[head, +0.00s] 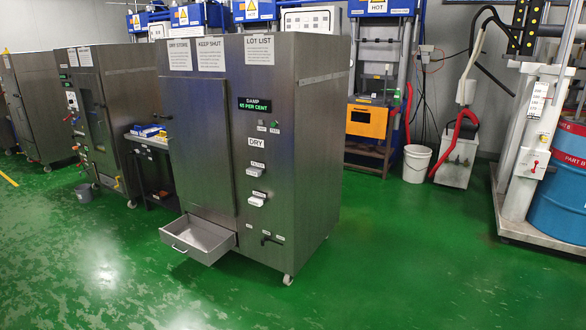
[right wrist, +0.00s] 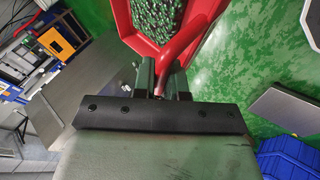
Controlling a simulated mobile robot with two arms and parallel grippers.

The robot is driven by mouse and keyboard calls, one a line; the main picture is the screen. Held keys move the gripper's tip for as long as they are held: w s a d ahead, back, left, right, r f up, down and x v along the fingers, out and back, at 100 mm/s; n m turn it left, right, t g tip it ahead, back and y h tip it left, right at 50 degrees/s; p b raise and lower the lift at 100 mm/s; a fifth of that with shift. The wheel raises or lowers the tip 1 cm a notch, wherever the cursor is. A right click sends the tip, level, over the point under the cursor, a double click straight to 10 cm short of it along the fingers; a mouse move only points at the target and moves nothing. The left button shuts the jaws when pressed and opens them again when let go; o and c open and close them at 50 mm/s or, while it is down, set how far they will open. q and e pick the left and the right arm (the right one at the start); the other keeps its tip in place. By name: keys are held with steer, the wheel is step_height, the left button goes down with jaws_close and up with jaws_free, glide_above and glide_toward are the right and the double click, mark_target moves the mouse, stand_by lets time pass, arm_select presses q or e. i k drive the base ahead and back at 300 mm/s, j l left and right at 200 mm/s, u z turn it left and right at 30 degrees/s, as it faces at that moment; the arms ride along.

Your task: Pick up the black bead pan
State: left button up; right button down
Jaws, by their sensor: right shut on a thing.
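My right gripper (right wrist: 165,82) shows in the right wrist view, shut on the narrow handle end of a red pan (right wrist: 186,50). The pan widens toward the top of the picture and is cut off there. Dark green-black beads (right wrist: 163,18) lie inside its red rim. I see no pan that is itself clearly black in either view. In the head view a shallow metal drawer (head: 200,237) stands pulled out low on the front of the steel cabinet (head: 264,140), and its visible floor looks bare. Neither gripper shows in the head view.
The green floor (head: 400,275) in front of the cabinet is clear. A white bucket (head: 416,163) and a blue drum (head: 560,190) on a low platform stand to the right. Blue bins (right wrist: 290,158) show in the right wrist view.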

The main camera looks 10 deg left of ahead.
mark_target(162, 193)
steer(key=i+j+u, duration=0.25)
steer(key=i+u, duration=0.2)
steer(key=i, duration=0.25)
steer(key=i+u, duration=0.45)
steer(key=i, duration=0.25)
steer(key=i+l+u, duration=0.2)
steer(key=i+u, duration=0.25)
steer(key=i, duration=0.25)
steer(key=i+j+u, duration=0.2)
steer(key=i+u, duration=0.2)
steer(key=i, duration=0.15)
steer(key=i+u, duration=0.45)
steer(key=i, duration=0.15)
steer(key=i+l+u, duration=0.1)
steer(key=i+u, duration=0.3)
steer(key=i, duration=0.8)
steer(key=i+j+z, duration=0.1)
steer(key=i, duration=0.45)
steer(key=i+j, duration=0.1)
steer(key=i, duration=0.5)
steer(key=i+l+z, duration=0.1)
steer(key=i+z, duration=0.2)
steer(key=z, duration=0.2)
steer(key=i+z, duration=0.3)
steer(key=z, duration=0.2)
steer(key=i+j+z, duration=0.1)
steer(key=i+z, duration=0.25)
steer(key=z, duration=0.15)
steer(key=i+j+z, duration=0.25)
steer(key=z, duration=0.2)
